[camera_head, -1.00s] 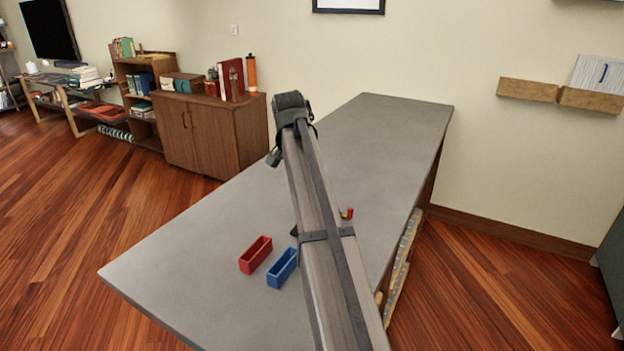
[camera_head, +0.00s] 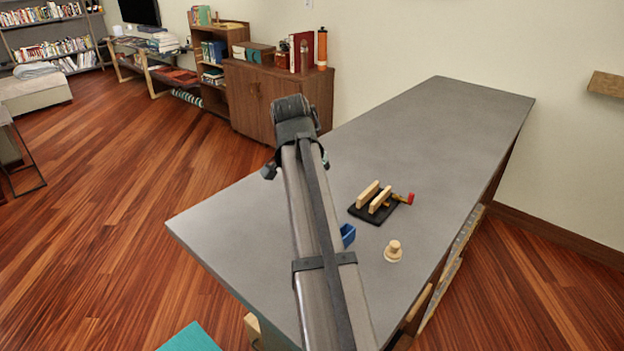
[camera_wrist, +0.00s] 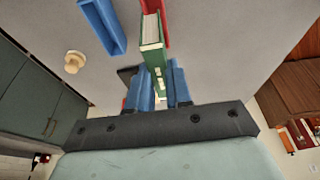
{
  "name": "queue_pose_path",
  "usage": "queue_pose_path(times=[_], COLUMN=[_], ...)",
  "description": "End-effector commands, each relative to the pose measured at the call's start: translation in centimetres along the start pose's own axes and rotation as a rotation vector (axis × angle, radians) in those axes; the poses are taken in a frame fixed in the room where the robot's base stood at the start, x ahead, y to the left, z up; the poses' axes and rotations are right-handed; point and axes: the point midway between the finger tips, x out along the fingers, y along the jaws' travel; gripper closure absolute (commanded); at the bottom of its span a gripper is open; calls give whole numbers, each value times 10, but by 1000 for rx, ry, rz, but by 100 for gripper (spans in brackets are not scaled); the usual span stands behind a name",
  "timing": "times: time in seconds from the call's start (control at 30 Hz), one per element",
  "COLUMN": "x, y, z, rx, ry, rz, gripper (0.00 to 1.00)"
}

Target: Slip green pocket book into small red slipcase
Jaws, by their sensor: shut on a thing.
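The green pocket book (camera_wrist: 153,56), with pale page edges showing, is held between the blue fingers of my gripper (camera_wrist: 160,84) in the wrist view. It sticks out beyond the fingertips. The small red slipcase (camera_wrist: 166,12) shows only in part at the top edge of the wrist view. The book's far end overlaps it there; I cannot tell whether they touch or whether any of the book is inside. In the head view my arm hides the red slipcase, the book and my gripper.
A blue slipcase (camera_head: 348,235) stands beside my arm; it also shows in the wrist view (camera_wrist: 103,24). A wooden knob (camera_head: 394,250) and a black-based wooden stand (camera_head: 364,214) with a red part are nearby on the grey table (camera_head: 430,130). The table's far half is clear.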

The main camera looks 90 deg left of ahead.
Motion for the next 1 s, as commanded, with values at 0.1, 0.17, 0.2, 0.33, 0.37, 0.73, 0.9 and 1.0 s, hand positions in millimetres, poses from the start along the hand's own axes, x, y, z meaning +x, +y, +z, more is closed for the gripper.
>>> queue_pose_path(times=[0.1, 0.17, 0.2, 0.33, 0.37, 0.73, 0.9, 1.0], x=[0, 0, 0, 0, 1, 19, 31, 35], y=[0, 0, 0, 0, 0, 0, 0, 0], z=[0, 0, 0, 0, 0, 6, 10, 10], rx=[2, 1, 1, 1, 1, 1, 0, 0], ry=[0, 0, 0, 0, 0, 0, 0, 1], rz=[0, 0, -1, -1, -1, 0, 0, -1], gripper=[100, 100, 100, 100, 100, 100, 100, 100])
